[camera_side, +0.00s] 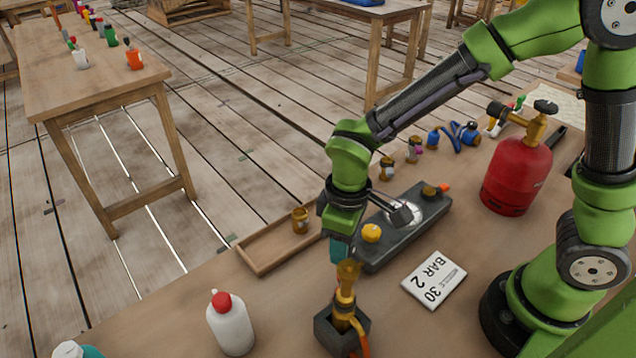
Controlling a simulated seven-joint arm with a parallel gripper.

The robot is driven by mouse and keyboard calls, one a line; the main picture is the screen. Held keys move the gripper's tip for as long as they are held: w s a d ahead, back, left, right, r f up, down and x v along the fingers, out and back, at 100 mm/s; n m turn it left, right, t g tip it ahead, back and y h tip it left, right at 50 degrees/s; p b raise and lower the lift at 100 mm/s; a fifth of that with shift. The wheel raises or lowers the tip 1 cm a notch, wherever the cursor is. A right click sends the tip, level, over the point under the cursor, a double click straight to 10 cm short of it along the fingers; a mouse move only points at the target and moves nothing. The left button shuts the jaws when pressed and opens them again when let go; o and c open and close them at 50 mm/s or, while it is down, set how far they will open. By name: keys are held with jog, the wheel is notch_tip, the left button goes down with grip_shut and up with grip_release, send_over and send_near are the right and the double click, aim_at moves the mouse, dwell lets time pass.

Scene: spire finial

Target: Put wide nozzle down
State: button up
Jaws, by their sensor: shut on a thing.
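My gripper (341,250) points down at the front middle of the bench, shut on a brass nozzle (348,272). The nozzle is right above a brass torch body (345,298) standing in a dark square holder (328,333). I cannot tell whether the nozzle is joined to the torch body or only touches it. The fingers hide its upper part. A shallow wooden tray (262,262) lies behind and to the left, with another small brass piece (300,220) at its right end.
A dark grey device (400,243) with yellow knobs stands behind my gripper. A card reading BAR 2 30 (434,280) lies to the right. A red gas cylinder (517,175) stands farther right, and a white bottle with a red cap (231,325) stands front left.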

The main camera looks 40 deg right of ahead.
jog(key=w+a, duration=0.2)
jog(key=w, duration=0.2)
jog(key=w+a, duration=0.3)
jog(key=w, duration=0.1)
jog(key=w+a+f, duration=0.1)
jog(key=w+a, duration=0.1)
jog(key=w, duration=0.3)
jog(key=shift+w+a+f, duration=0.1)
jog(key=shift+a, duration=0.15)
jog(key=shift+w+a+f, duration=0.15)
jog(key=shift+w, duration=0.05)
jog(key=shift+f, duration=1.65)
jog(key=shift+f, duration=0.15)
jog(key=o, duration=0.9)
